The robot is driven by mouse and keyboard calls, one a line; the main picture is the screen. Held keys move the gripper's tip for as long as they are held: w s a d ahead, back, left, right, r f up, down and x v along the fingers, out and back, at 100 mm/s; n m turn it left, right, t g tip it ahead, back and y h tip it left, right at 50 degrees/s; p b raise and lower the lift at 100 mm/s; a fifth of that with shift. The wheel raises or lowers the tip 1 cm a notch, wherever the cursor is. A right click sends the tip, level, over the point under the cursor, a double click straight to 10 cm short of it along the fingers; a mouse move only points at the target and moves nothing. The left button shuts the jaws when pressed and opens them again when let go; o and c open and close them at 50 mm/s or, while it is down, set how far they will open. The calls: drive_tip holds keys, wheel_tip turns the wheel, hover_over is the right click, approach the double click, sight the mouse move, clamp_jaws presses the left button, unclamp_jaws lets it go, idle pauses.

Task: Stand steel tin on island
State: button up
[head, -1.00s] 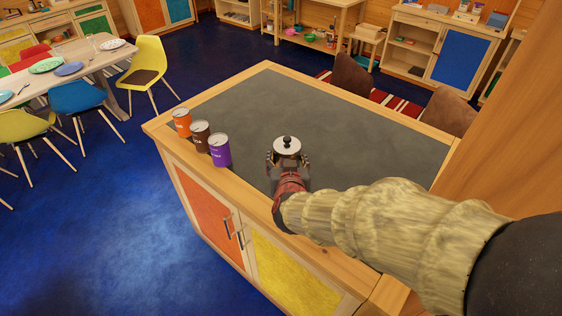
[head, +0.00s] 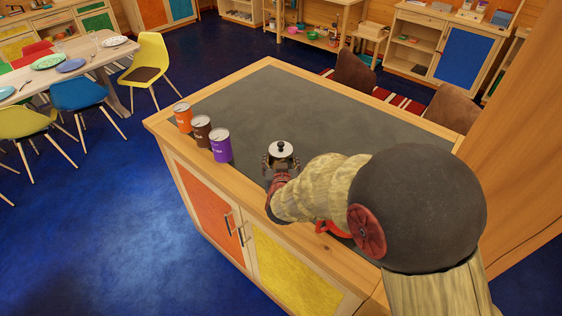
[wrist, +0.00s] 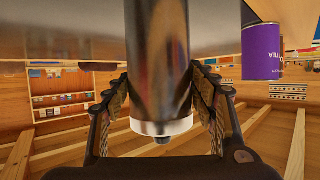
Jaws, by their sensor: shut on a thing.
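The steel tin (head: 281,149) shows in the head view as a pale round lid with a dark knob, over the island's dark grey top (head: 330,115). My gripper (head: 281,163) is shut on it, one finger on each side. In the wrist view, which is upside down, the shiny steel tin (wrist: 158,60) runs between both finger pads, with its lid low in the picture. Its base is out of view at the upper edge, so I cannot tell whether it touches the island top.
Orange (head: 183,118), brown (head: 202,133) and purple (head: 221,146) tins stand in a row on the island's left side, the purple one nearest my gripper. The grey top behind and right of the steel tin is clear. A wooden post (head: 520,150) rises at right.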

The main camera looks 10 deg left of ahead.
drive_tip(key=o, duration=1.4)
drive_tip(key=shift+f, duration=0.1)
drive_tip(key=p+v, duration=0.1)
drive_tip(key=v, duration=1.1)
drive_tip(key=shift+d+r, duration=0.1)
drive_tip(key=shift+r, duration=0.15)
